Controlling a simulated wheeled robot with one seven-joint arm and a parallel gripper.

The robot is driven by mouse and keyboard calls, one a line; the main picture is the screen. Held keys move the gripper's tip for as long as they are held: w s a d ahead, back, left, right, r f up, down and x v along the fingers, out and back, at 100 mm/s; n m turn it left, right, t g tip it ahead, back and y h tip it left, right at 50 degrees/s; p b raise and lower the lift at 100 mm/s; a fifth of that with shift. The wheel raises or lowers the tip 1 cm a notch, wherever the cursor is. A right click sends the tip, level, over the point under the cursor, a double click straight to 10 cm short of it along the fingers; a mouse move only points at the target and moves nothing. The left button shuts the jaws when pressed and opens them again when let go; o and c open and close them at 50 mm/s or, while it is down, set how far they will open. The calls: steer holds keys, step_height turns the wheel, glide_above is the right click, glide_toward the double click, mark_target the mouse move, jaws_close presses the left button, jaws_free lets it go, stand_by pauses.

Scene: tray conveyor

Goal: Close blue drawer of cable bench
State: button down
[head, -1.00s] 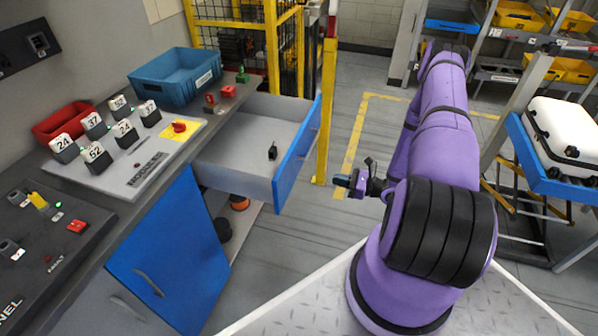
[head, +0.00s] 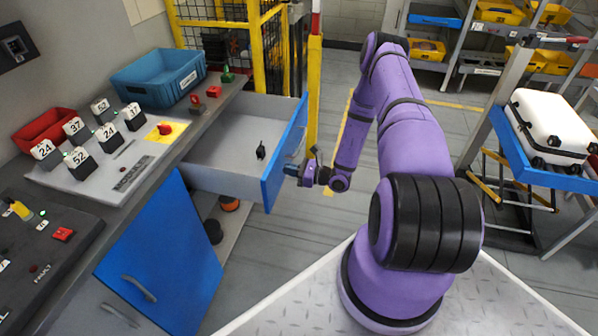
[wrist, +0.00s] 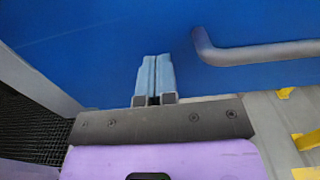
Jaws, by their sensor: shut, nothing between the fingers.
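The blue-fronted drawer (head: 286,152) of the cable bench (head: 178,150) is pulled far out, with a grey inside and a small black item (head: 261,150) lying in it. My gripper (head: 292,170) is at the outer face of the drawer front, shut and empty. In the wrist view the two pale blue fingertips (wrist: 155,75) are together and point at the blue front (wrist: 110,45). The grey bar handle (wrist: 255,52) is to their right. I cannot tell whether the fingertips touch the front.
A blue cupboard door (head: 165,255) hangs open below the bench top. A yellow post (head: 314,90) stands just behind the drawer. A blue bin (head: 160,76), a red bin (head: 45,130) and a numbered module board (head: 100,185) are on the bench. A white case (head: 548,122) is at right.

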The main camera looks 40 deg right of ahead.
steer(key=shift+w+a, duration=0.2)
steer(key=shift+w, duration=0.05)
steer(key=x, duration=3)
steer(key=shift+w+a+r, duration=0.15)
steer(key=shift+r, duration=0.05)
steer(key=shift+a+r, duration=0.1)
